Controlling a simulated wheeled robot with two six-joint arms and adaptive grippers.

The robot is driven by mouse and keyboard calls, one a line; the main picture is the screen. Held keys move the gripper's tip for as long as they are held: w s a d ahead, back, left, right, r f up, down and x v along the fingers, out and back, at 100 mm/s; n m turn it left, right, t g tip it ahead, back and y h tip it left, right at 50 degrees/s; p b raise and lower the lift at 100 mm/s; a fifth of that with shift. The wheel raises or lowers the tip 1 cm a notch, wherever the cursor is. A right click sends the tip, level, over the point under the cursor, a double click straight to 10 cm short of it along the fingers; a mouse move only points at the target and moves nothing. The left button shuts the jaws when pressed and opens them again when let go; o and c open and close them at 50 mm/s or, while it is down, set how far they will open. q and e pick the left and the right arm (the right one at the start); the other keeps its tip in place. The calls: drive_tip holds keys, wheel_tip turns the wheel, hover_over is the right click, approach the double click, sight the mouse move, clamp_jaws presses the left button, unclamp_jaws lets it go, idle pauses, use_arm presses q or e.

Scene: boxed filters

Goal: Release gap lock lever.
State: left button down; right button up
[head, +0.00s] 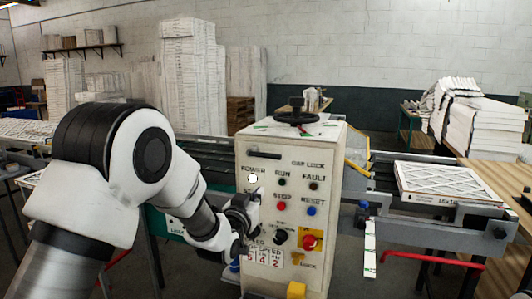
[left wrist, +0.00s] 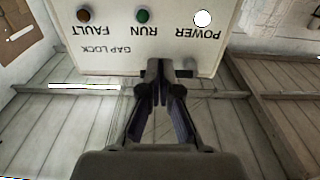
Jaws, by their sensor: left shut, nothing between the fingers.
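The control box (head: 265,215) stands in the middle of the head view, its front panel facing me. The gap lock lever (head: 272,153) is a dark bar lying nearly level near the panel's top edge, left of the GAP LOCK label. My left gripper (head: 256,194) is shut and empty, in front of the panel's left side, below the lever in the picture. In the left wrist view the panel appears upside down. The shut fingers (left wrist: 159,82) overlap its edge beside a dark bar, probably the lever, partly hidden. I cannot tell whether they touch. My right gripper is not in view.
The panel also carries a lit white POWER lamp (head: 253,178), a red stop button (head: 281,206), a blue reset button (head: 311,211) and a red knob (head: 309,242). A black handwheel (head: 296,117) sits on top. A boxed filter (head: 450,182) lies on the conveyor at right.

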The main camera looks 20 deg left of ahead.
use_arm(q)
wheel_tip(320, 180, up, 11)
drive_tip(key=s+t, duration=0.1)
drive_tip(key=t, duration=0.1)
wheel_tip(320, 180, up, 3)
drive_tip(key=p, duration=0.6)
hover_over(266, 154)
drive_tip(key=s+d, duration=0.1)
drive_tip(key=f, duration=0.1)
drive_tip(key=f+p, duration=0.1)
drive_tip(key=f, duration=0.3)
drive_tip(key=shift+s, duration=0.25)
